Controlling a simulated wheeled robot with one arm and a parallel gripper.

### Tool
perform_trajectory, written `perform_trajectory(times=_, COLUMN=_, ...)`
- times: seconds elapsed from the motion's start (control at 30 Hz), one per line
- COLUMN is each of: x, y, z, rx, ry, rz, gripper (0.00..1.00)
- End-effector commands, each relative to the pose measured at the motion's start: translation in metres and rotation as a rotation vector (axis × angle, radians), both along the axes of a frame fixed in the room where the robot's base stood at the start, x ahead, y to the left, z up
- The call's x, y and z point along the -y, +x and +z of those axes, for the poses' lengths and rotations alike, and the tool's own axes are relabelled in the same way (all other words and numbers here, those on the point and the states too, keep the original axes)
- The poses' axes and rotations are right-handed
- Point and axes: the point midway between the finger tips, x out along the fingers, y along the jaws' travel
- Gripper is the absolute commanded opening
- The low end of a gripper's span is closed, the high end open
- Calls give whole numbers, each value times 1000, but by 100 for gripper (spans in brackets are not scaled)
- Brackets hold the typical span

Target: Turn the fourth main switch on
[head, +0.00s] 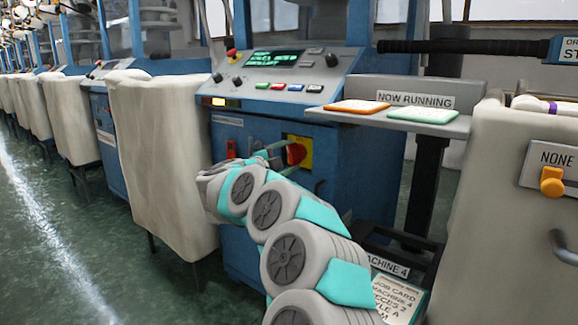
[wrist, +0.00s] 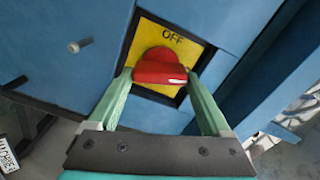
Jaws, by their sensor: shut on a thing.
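The main switch (head: 296,153) is a red rotary knob on a yellow plate (head: 304,146), low on the front of the blue machine. It also shows in the wrist view as a red knob (wrist: 160,70) under the word OFF on the yellow plate (wrist: 188,47). My gripper (head: 278,158) reaches it from the front, and in the wrist view its two green fingers (wrist: 160,84) are shut on the knob, one on each side. A sign reading MACHINE 4 (head: 387,266) stands at the machine's foot. The knob's exact turn is hard to read.
A control panel (head: 275,75) with buttons is above the switch. A shelf (head: 440,124) with an orange-edged card (head: 357,106) and a green card (head: 423,114) is at right. Cream fabric bins (head: 165,160) stand left and right. A floor aisle (head: 60,240) is open at left.

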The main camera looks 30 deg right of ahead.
Motion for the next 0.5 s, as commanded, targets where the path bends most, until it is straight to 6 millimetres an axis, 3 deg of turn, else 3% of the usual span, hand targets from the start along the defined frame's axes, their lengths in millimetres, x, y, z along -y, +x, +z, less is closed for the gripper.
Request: perform_trajectory(times=0.5, x=0, y=-1, z=-4, rx=288, ry=102, rz=-2, gripper=27)
